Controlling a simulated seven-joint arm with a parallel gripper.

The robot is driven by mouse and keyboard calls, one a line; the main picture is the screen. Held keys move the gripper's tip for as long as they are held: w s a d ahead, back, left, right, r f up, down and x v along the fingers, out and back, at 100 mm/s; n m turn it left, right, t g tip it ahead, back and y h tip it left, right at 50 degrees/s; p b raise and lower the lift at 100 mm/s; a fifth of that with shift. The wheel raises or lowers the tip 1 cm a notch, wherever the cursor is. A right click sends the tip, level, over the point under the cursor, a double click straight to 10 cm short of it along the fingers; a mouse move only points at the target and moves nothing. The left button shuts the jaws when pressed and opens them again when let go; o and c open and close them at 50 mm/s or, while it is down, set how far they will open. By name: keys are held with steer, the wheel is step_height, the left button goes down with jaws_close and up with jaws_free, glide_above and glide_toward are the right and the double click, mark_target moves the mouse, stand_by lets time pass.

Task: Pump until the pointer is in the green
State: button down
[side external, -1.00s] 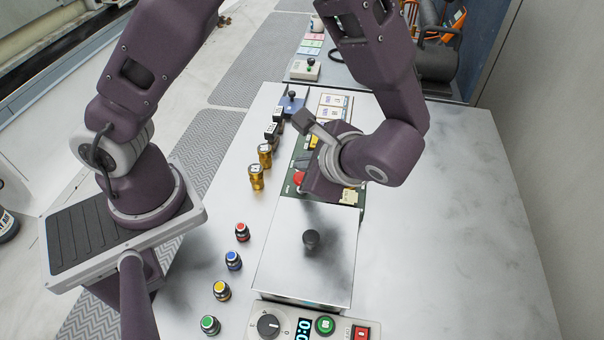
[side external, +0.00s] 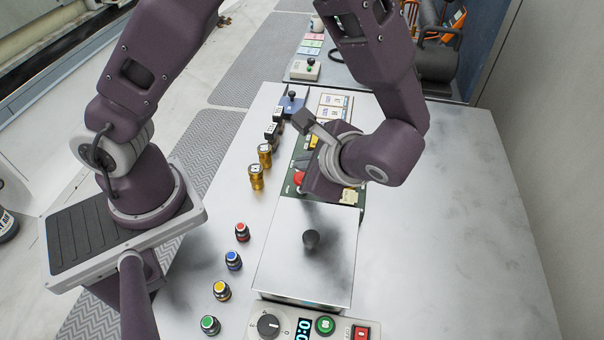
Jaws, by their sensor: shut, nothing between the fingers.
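I cannot make out a gauge face, a pointer or a green zone. No part here is clearly the pump. My gripper (side external: 318,188) points down over the near end of a dark green board (side external: 290,187). Its fingers are mostly hidden behind the hand and wrist. A red round button (side external: 299,178) on the board shows just left of the hand. The hand and wrist cover part of the board.
A panel with a dial (side external: 268,325), a lit display, a green button (side external: 325,325) and a red switch (side external: 361,333) sits at the front. A blue lever box (side external: 291,103) stands behind. The right table is clear.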

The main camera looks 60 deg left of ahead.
stand_by(0.7)
steer(key=shift+f, duration=0.4)
steer(key=shift+f, duration=1.2)
stand_by(1.0)
steer(key=shift+r, duration=1.6)
steer(key=shift+r, duration=2.55)
